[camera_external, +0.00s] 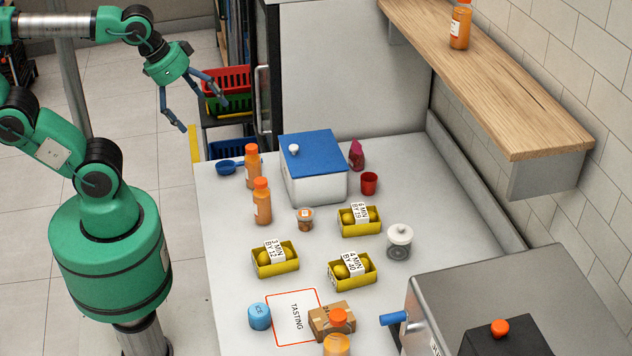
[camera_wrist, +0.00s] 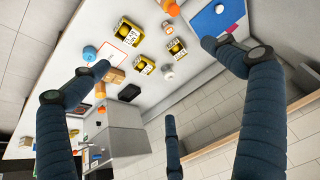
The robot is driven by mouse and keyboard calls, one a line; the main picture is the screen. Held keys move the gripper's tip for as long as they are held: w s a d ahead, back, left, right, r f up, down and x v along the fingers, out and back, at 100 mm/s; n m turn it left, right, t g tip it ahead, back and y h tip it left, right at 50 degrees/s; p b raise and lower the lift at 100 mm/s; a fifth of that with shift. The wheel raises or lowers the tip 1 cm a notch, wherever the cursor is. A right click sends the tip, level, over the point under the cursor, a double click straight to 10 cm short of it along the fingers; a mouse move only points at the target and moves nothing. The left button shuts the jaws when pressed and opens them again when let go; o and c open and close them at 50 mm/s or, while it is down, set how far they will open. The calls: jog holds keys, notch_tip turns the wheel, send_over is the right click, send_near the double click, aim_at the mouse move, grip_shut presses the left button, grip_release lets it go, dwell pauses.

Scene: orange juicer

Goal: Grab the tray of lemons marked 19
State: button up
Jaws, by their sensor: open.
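The yellow tray of lemons marked 19 (camera_external: 360,219) sits on the white table, in front of the white box with the blue lid. Its white label reads "6 MIN BY 19". It also shows in the wrist view (camera_wrist: 177,48), small and far off. Two similar trays stand nearer the camera: one marked 12 (camera_external: 275,259) and one marked 40 (camera_external: 352,268). My gripper (camera_external: 204,115) is open and empty, raised beyond the table's far left corner, well apart from the tray. Its fingers are spread wide in the wrist view.
The blue-lidded box (camera_external: 315,168) and two orange bottles (camera_external: 262,204) stand on the table's far left part. A glass jar (camera_external: 399,243) is close to the right of tray 19, with a small cup (camera_external: 305,219) to its left. A wooden shelf (camera_external: 490,75) overhangs at right.

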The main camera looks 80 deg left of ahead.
jog(key=w+g, duration=0.2)
jog(key=w, duration=1.1)
jog(key=g+p, duration=0.1)
jog(key=g, duration=0.3)
send_over(361, 213)
notch_tip(361, 213, down, 30)
jog(key=shift+m, duration=0.4)
jog(key=shift+f, duration=0.15)
jog(key=shift+f+b, duration=0.55)
jog(key=shift+f, duration=3.65)
